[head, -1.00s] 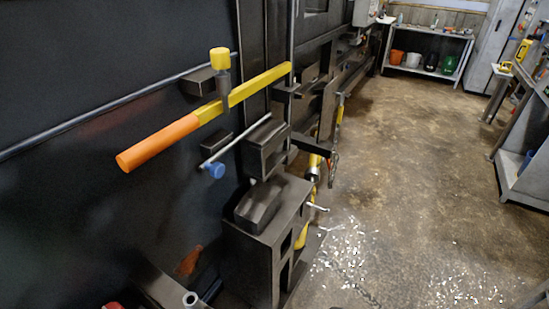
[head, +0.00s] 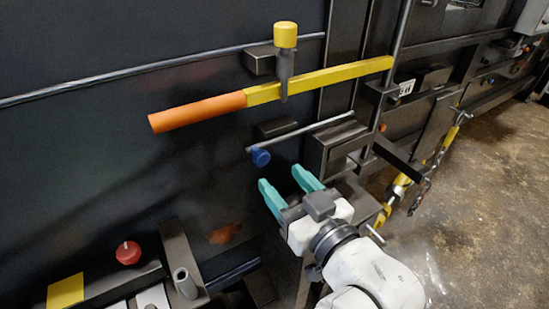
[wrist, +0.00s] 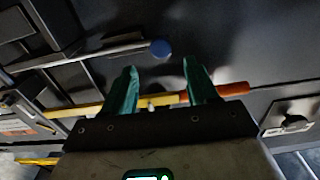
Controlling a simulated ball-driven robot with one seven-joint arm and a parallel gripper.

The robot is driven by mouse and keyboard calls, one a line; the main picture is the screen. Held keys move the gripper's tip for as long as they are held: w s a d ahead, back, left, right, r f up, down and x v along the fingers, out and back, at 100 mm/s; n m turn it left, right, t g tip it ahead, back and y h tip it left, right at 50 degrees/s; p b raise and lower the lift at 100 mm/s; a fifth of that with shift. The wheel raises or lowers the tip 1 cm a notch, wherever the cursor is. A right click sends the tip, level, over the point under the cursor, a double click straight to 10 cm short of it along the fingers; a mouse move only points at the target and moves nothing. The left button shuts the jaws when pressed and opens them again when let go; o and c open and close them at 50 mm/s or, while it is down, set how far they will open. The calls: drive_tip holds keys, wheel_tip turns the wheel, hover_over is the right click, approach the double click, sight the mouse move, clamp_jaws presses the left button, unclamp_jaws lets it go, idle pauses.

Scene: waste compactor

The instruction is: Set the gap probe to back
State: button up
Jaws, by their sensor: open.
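A thin grey rod with a round blue knob (head: 260,157) sticks out from the dark machine wall, below a yellow bar. It may be the gap probe; no label shows. The blue knob also shows in the wrist view (wrist: 160,49), just beyond the fingertips, with its rod running left. My gripper (head: 280,176) is open and empty, its two teal fingers pointing up toward the wall, just below the knob. In the wrist view, my gripper (wrist: 159,68) has the knob roughly centred across the opening between its fingers, apart from them.
A yellow lever with an orange handle (head: 197,112) crosses above the rod, with a yellow-capped pin (head: 285,36) standing at it. A dark block (head: 336,147) sits right of the knob. A red button (head: 128,253) is at lower left. Open floor (head: 480,205) lies right.

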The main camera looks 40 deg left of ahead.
sight(263, 160)
drive_tip(key=p+x, duration=0.1)
drive_tip(key=x, duration=0.5)
drive_tip(key=shift+s, duration=0.1)
clamp_jaws()
idle(0.4)
